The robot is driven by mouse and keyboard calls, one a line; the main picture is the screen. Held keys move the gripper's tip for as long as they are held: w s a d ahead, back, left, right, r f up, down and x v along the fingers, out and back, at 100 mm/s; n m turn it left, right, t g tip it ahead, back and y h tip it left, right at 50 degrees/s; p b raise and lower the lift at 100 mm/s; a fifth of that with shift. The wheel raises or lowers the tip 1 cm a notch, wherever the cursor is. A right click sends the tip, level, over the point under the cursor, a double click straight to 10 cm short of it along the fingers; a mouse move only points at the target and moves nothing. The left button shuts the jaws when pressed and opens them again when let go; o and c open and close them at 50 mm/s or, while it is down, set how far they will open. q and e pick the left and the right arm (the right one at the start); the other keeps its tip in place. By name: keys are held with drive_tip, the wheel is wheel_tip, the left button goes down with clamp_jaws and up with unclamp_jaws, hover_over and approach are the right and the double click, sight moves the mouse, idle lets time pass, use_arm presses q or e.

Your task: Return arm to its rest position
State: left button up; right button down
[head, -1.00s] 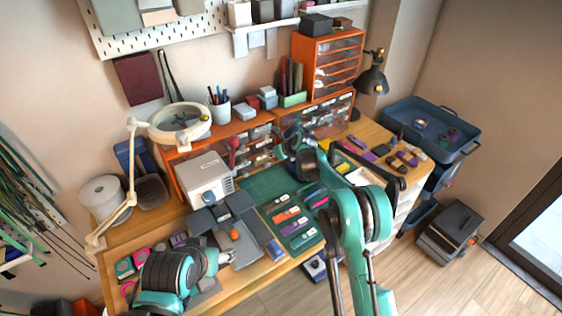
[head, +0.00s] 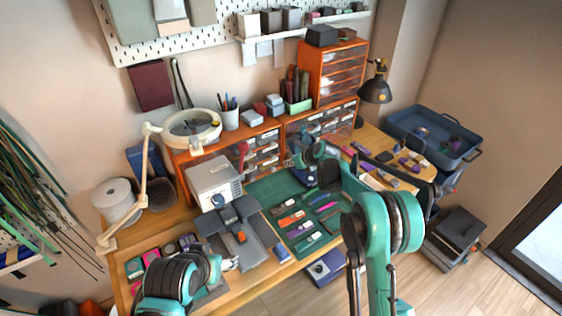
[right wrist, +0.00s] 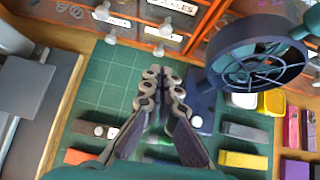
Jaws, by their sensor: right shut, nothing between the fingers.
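My right arm (head: 385,235) reaches in from the lower right over the workbench. Its gripper (head: 292,162) is small and partly hidden by its own wrist in the head view, above the back of the green cutting mat (head: 272,188). In the right wrist view my right gripper (right wrist: 162,78) has its fingertips together, empty, above the gridded mat (right wrist: 117,72). My left arm (head: 178,278) shows as a dark and teal joint at the bench's front left.
Close to the right gripper are a dark round fan-like device (right wrist: 258,60) and the drawer cabinet (head: 262,155). A grey fixture (head: 240,235) stands left of the mat. Several small coloured items lie on the mat. A blue tray (head: 435,135) is at the right.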

drive_tip(key=s+d+r+n+h, duration=0.1)
drive_tip(key=s+d+r+n, duration=0.35)
drive_tip(key=s, duration=0.35)
drive_tip(key=s+d+r+n+h+p, duration=0.1)
drive_tip(key=s+d+r+n, duration=0.25)
drive_tip(key=s+r, duration=0.3)
drive_tip(key=s+d+r+n+h, duration=0.1)
drive_tip(key=s+d+r+n, duration=0.2)
drive_tip(key=s+r+n, duration=0.35)
drive_tip(key=s+d+f+n+h, duration=0.1)
drive_tip(key=s+n, duration=0.3)
drive_tip(key=s, duration=0.4)
drive_tip(key=s+d+f+n+h, duration=0.1)
drive_tip(key=s+d+f+n, duration=0.2)
drive_tip(key=s, duration=0.5)
drive_tip(key=s+d+f+n+h, duration=0.1)
drive_tip(key=s+d+n, duration=0.3)
drive_tip(key=s, duration=0.5)
drive_tip(key=shift+d+f+n, duration=0.15)
drive_tip(key=shift+f+n, duration=0.35)
drive_tip(key=shift+n, duration=0.75)
